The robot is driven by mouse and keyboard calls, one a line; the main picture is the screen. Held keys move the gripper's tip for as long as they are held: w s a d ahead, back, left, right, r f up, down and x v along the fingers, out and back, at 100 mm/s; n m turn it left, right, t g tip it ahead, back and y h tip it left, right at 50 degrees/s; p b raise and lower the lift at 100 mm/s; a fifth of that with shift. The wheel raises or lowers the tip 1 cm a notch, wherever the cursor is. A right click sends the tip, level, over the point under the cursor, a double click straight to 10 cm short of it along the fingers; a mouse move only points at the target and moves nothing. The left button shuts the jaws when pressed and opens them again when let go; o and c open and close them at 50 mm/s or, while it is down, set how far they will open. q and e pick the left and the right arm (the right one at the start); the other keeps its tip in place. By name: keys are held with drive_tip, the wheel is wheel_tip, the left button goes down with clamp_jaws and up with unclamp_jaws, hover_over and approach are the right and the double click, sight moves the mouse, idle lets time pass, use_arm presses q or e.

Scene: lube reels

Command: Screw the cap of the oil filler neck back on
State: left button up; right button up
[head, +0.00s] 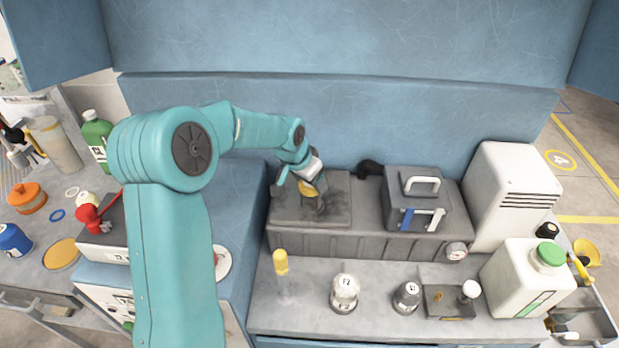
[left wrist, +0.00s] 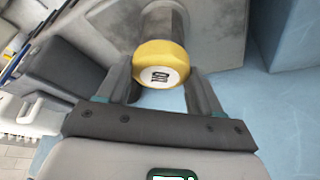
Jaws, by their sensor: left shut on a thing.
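The yellow cap (head: 307,188) sits at the end of the dark grey oil filler neck (head: 319,206), on the left part of the grey tank (head: 345,205). In the left wrist view the yellow cap (left wrist: 160,62) has a pale top with a dark mark, and the neck (left wrist: 163,25) is right behind it. My left gripper (head: 306,179) is shut on the cap, with one finger on each side in the left wrist view (left wrist: 162,80). I cannot tell how far the cap is threaded. My right gripper is not in view.
A grey box with a white handle (head: 418,187) stands on the tank's right part. A gauge (head: 456,251) is at its front right. A yellow-topped bottle (head: 281,264), small containers and a white jug (head: 527,280) stand on the front shelf. A blue wall (head: 400,120) rises behind.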

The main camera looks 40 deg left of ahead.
use_arm(q)
drive_tip(key=shift+m+p, duration=0.4)
drive_tip(key=shift+m+h, duration=0.4)
drive_tip(key=shift+m, duration=0.1)
drive_tip(key=shift+a+f+m+h+b, duration=0.15)
drive_tip(key=shift+m+h+b, duration=0.25)
drive_tip(key=shift+m, duration=0.7)
drive_tip(key=shift+m+g, duration=0.3)
drive_tip(key=shift+m, duration=0.3)
drive_tip(key=shift+m+h+b, duration=0.3)
drive_tip(key=shift+m+h, duration=0.3)
drive_tip(key=shift+m, duration=0.4)
drive_tip(key=m+g, duration=0.1)
drive_tip(key=m, duration=0.2)
drive_tip(key=shift+h, duration=0.4)
